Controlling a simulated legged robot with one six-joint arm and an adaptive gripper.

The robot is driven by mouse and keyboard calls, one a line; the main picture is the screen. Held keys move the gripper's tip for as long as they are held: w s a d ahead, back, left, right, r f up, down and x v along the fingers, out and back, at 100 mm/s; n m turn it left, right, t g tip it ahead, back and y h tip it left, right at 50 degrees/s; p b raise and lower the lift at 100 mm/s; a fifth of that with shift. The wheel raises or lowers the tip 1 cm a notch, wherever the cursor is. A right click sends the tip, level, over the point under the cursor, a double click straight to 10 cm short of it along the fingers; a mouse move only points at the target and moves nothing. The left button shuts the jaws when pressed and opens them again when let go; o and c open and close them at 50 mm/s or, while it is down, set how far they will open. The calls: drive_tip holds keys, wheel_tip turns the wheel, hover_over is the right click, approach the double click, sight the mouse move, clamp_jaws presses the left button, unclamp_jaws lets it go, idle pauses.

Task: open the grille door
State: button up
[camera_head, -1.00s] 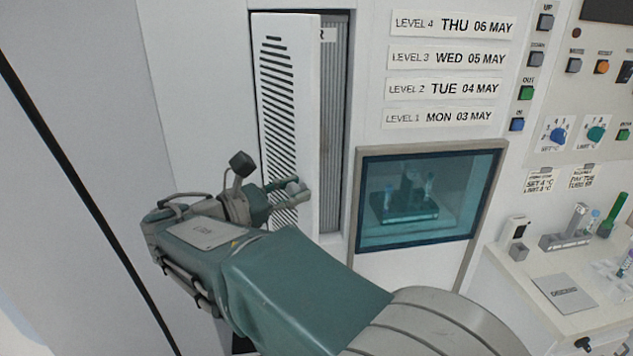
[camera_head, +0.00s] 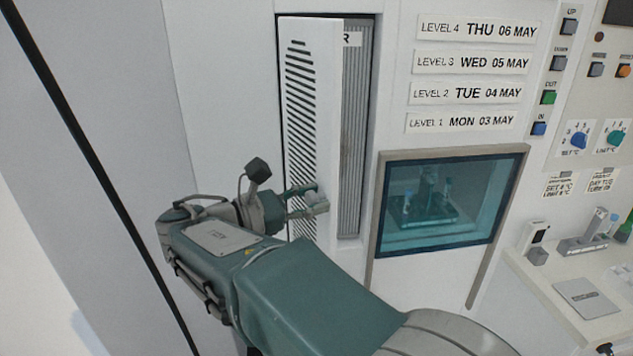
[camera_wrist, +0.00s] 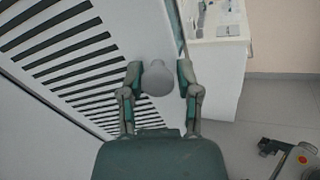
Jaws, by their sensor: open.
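The grille door (camera_head: 316,100) is a tall white panel with dark slanted slots, standing partly open on the white cabinet front. A grey pleated panel (camera_head: 352,140) shows in the gap at its right. In the wrist view the slotted door (camera_wrist: 75,50) fills the upper left, and its round grey knob (camera_wrist: 157,78) sits between my fingers. My gripper (camera_head: 308,200) is at the lower right part of the door. In the wrist view my gripper (camera_wrist: 158,88) is open, with one finger on each side of the knob; I cannot tell whether either finger touches it.
A teal window (camera_head: 440,205) in a grey frame is right of the door. Level labels (camera_head: 468,93) and buttons (camera_head: 548,97) are above and right of it. A white counter (camera_head: 560,275) with small items juts out at the right. Floor (camera_wrist: 275,110) shows in the wrist view.

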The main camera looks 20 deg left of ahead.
sight(325, 136)
drive_tip(key=shift+r, duration=0.15)
wheel_tip(325, 136, up, 9)
drive_tip(key=shift+a+r, duration=0.2)
drive_tip(key=shift+r, duration=0.1)
idle(0.3)
drive_tip(key=shift+d, duration=0.1)
